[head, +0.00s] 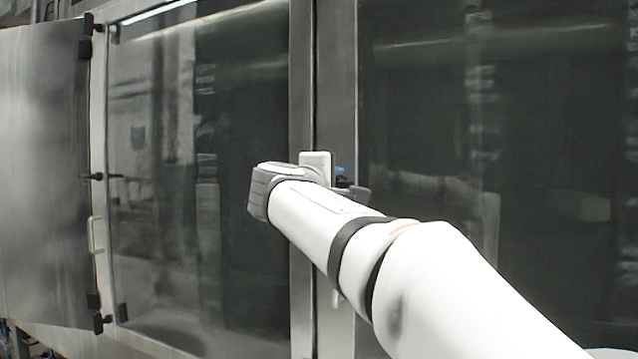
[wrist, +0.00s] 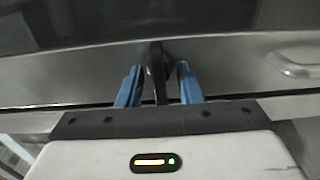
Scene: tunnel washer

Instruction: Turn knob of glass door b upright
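The black knob (wrist: 157,68) is on the metal door frame in the wrist view, its long side running up and down that picture. My gripper (wrist: 160,67) is open, with one blue finger on each side of the knob. A narrow gap shows between each finger and the knob, so I see no grip on it. In the head view only a small blue piece of my gripper (head: 341,171) shows beyond my wrist, at the metal post between two glass panels. The knob is mostly hidden there. No label shows which glass door is b.
A dark glass panel (head: 240,120) lies left of the post and another (head: 510,130) lies right of it. A metal door (head: 42,170) stands at the far left. A metal handle (wrist: 297,66) is right of the knob in the wrist view.

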